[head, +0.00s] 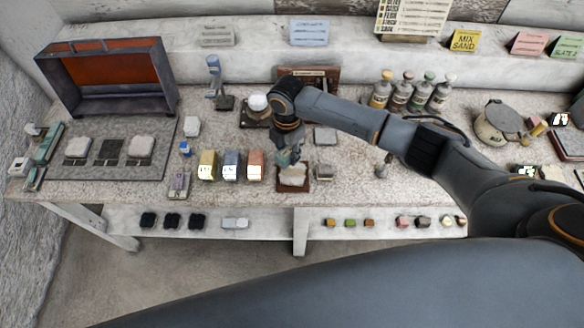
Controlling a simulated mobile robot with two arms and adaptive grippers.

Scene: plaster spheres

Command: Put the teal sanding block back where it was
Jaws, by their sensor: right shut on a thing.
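The teal sanding block (283,159) shows in the head view as a small teal patch at my right gripper's fingertips, partly hidden by the fingers. My right gripper (287,151) points down over the worktable and is shut on the block. Just below and beside it in the picture is a whitish lump (293,175) on a brown square base (293,187). I cannot tell whether the block touches it. My left gripper is not in view.
Yellow, blue and orange boxes (231,165) stand close to the gripper's left. A small grey block (323,172) is to its right. Several bottles (401,95) stand behind my right arm. A grey mat (107,170) with pale lumps lies left. A shelf (270,222) runs below.

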